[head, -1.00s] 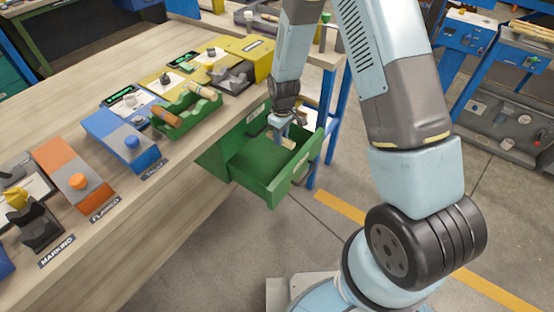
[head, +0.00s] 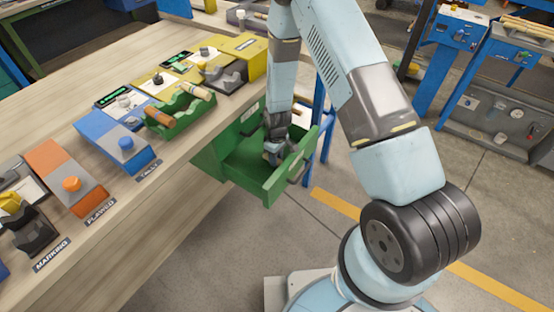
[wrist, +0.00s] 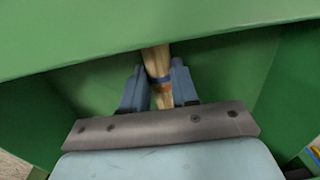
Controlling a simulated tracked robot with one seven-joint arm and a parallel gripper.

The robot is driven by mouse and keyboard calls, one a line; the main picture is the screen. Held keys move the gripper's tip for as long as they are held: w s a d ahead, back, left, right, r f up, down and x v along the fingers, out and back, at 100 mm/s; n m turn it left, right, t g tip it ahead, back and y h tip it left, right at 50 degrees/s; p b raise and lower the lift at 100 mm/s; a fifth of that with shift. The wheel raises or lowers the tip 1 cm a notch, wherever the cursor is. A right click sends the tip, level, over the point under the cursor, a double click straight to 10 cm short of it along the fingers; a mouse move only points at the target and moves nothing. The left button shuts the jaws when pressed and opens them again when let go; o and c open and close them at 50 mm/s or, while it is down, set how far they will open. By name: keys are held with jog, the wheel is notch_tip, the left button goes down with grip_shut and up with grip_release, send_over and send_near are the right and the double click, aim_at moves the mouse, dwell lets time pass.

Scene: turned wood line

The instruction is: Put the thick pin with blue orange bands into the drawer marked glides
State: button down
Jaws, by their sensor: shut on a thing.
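My gripper (head: 271,155) is down inside the open green drawer (head: 283,178). In the wrist view my gripper (wrist: 158,76) is shut on the pale wooden pin with blue and orange bands (wrist: 157,62), which lies between the two blue-grey fingers. The green drawer walls (wrist: 60,35) surround it there. In the head view the pin is mostly hidden by my gripper. I cannot tell whether it touches the drawer floor. I cannot read a glides label on the drawer.
A green rack (head: 178,120) with banded pins stands on the bench above the drawer. A blue box (head: 118,140), an orange box (head: 65,178) and a yellow box (head: 240,52) also line the bench. Blue frame legs (head: 325,130) stand just right of the drawer.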

jog(key=shift+f, duration=0.5)
jog(key=c, duration=0.8)
grip_release()
jog(key=shift+c, duration=0.2)
notch_tip(320, 180, up, 12)
jog(key=shift+w+d, duration=0.2)
jog(key=shift+w, duration=0.05)
